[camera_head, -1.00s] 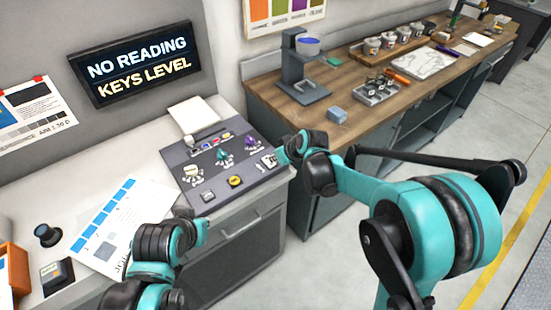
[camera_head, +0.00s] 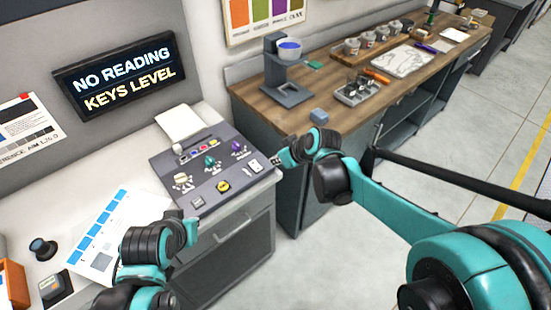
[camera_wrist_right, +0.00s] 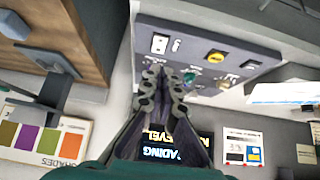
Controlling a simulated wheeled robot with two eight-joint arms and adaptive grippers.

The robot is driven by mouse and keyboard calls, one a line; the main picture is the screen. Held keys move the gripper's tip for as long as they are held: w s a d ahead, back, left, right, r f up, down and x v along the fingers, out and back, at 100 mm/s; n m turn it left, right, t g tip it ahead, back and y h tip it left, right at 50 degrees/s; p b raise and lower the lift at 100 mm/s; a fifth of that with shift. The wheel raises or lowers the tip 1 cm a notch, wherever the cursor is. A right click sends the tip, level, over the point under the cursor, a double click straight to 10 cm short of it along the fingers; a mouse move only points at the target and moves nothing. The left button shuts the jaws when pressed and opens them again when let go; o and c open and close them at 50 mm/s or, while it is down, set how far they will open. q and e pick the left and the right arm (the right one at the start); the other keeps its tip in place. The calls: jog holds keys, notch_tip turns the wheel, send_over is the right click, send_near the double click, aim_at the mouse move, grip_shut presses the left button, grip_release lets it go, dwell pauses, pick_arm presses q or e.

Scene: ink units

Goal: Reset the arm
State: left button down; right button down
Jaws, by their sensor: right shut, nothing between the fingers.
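My right gripper (camera_head: 275,161) is shut and empty. It hangs by the right edge of the dark grey control panel (camera_head: 217,192), and no contact can be made out. In the right wrist view its closed fingers (camera_wrist_right: 163,72) point at the panel (camera_wrist_right: 190,42), with the white switch plate and yellow button beyond them. The panel carries a cream knob (camera_head: 181,179), a green knob (camera_head: 210,162), a purple knob (camera_head: 238,148) and a yellow button (camera_head: 223,186). My left arm's end (camera_head: 185,228) is at the panel's lower left; its fingers cannot be made out.
A wall screen (camera_head: 120,78) reads "NO READING KEYS LEVEL". A printed sheet (camera_head: 100,240) and a dark round knob (camera_head: 42,248) lie left on the white counter. The wooden bench (camera_head: 265,108) at right holds a stand (camera_head: 280,75), a blue block (camera_head: 318,116) and a metal tray (camera_head: 358,92).

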jog(key=s+d+f+m+h+b, duration=0.2)
jog(key=s+d, duration=0.4)
jog(key=s, duration=0.4)
jog(key=s+d+f+m+h+b, duration=0.1)
jog(key=s+d+m, duration=0.4)
jog(key=s, duration=0.5)
jog(key=d+h+b, duration=0.1)
jog(key=d+b, duration=0.1)
jog(key=shift+s+f+t+h+b, duration=0.3)
jog(key=shift+f+t, duration=0.1)
jog(key=shift+d, duration=0.1)
